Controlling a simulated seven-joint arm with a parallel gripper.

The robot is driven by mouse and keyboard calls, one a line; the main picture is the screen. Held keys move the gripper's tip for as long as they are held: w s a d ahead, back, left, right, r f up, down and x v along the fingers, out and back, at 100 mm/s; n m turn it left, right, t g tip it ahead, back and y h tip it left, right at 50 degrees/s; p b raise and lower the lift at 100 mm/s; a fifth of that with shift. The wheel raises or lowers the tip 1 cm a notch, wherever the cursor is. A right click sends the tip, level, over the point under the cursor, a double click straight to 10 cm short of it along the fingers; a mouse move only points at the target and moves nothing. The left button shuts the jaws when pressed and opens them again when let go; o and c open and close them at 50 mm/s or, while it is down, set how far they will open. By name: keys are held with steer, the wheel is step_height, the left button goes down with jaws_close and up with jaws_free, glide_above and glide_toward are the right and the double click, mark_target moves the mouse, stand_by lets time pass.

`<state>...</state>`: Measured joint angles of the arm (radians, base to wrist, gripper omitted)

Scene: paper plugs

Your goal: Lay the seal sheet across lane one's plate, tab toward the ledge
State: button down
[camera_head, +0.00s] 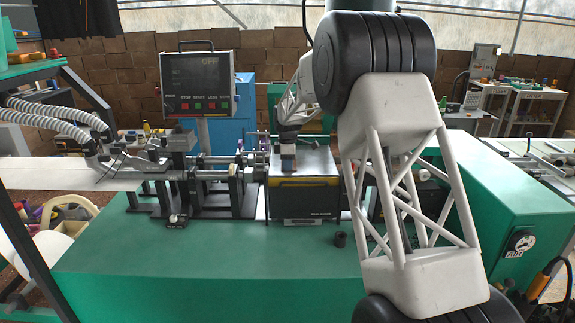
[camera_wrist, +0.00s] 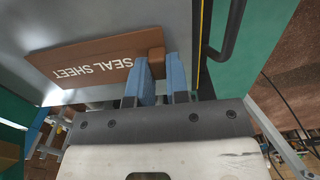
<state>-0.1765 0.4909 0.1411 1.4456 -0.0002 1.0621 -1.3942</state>
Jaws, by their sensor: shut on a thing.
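The seal sheet (camera_wrist: 85,62) is a flat brown piece with white lettering, seen in the wrist view over a grey surface. A small brown block-like tab (camera_wrist: 156,53) stands at its right end, between my blue fingertips. My gripper (camera_wrist: 157,70) is shut on this tab. In the head view my gripper (camera_head: 288,163) is low at the grey top of a dark box (camera_head: 303,203). I cannot make out the sheet there. I cannot tell whether it touches the surface below. I cannot identify lane one's plate or the ledge for certain.
A machine with rods and dark brackets (camera_head: 205,178) stands left of the box on the green bench (camera_head: 215,265). A control panel (camera_head: 197,82) rises behind it. The bench's front left is clear.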

steer(key=shift+f, duration=0.1)
steer(key=c, duration=1.1)
jaws_free()
step_height(320, 180, up, 12)
steer(key=shift+s+r, duration=0.1)
steer(key=shift+r, duration=0.1)
stand_by(0.5)
